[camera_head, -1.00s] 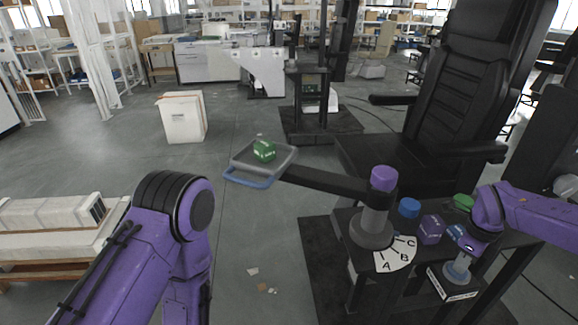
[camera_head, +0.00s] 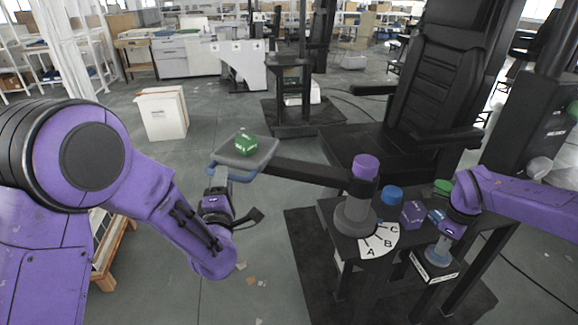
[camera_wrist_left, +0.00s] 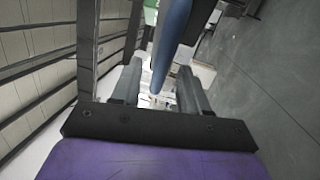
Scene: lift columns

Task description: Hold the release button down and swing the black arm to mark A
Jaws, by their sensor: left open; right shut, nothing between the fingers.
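The black arm (camera_head: 310,174) runs left from a grey post with a purple cap (camera_head: 366,167) to a grey tray (camera_head: 262,150), which carries a green block (camera_head: 246,143). A blue handle (camera_head: 228,174) is on the tray's near edge. My left gripper (camera_head: 219,184) is open from below at the handle; the left wrist view shows the blue bar (camera_wrist_left: 172,40) between the parted fingers (camera_wrist_left: 158,85). A white dial (camera_head: 378,241) with A, B and C lies at the post's foot. My right gripper (camera_head: 442,242) is shut above the release button's grey-blue stem (camera_head: 437,254); contact and button depth are hidden.
A blue-topped piece (camera_head: 391,195), a purple block (camera_head: 412,213) and a green piece (camera_head: 443,187) stand on the small black table between post and right gripper. A black chair (camera_head: 430,100) is behind it. The floor left of the table is open.

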